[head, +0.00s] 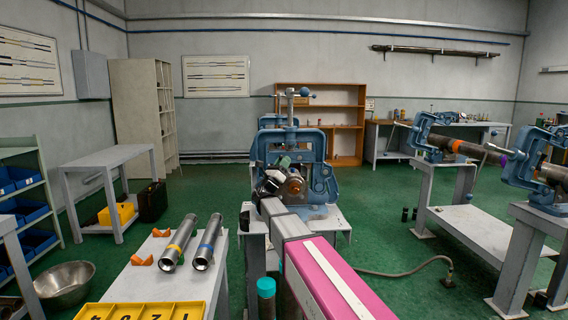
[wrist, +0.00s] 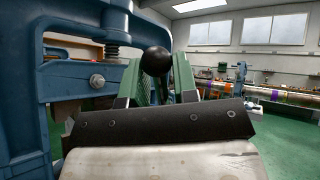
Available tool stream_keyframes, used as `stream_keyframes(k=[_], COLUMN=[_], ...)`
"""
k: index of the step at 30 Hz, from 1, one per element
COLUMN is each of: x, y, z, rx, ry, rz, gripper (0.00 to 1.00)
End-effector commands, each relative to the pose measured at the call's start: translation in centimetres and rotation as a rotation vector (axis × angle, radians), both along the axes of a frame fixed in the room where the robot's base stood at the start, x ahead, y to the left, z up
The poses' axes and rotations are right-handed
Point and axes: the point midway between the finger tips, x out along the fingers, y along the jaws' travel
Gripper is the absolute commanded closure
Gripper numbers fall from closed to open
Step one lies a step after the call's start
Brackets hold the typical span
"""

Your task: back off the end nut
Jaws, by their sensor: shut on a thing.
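A blue pipe vise (head: 324,178) stands on a grey stand in the middle of the head view. A round copper-brown end piece (head: 294,187), which looks like the end nut, faces me at its front. My gripper (head: 283,163) is up against the vise, just above and left of that piece. In the wrist view the two green fingers stand either side of a black ball knob (wrist: 156,61) and are shut on it. A dark stem shows below the knob. What the knob joins to is hidden, and the nut cannot be made out in the wrist view.
The vise's blue frame (wrist: 28,90) rises close on the left in the wrist view. Two steel pipes (head: 207,243) with coloured bands lie on a bench at the left, near a yellow numbered tray (head: 140,311). More blue vises (head: 430,130) holding pipe stand at right. Green floor lies between.

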Motion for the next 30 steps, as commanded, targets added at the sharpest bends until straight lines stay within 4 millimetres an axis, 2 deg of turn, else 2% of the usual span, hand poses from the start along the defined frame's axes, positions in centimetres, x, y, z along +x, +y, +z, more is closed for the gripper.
stream_keyframes(k=[5, 6, 17, 22, 30], x=[0.2, 0.2, -0.1, -1.4, -3.9], y=[0.0, 0.0, 0.2, 1.4, 4.1], z=[0.0, 0.0, -0.3, -1.8, -5.4], rx=[0.001, 0.001, 0.002, 0.002, 0.001], ry=[0.003, 0.003, 0.002, 0.002, 0.003], rz=[0.002, 0.002, 0.002, 0.002, 0.003], gripper=[1.00, 0.62, 0.62, 0.62, 0.62])
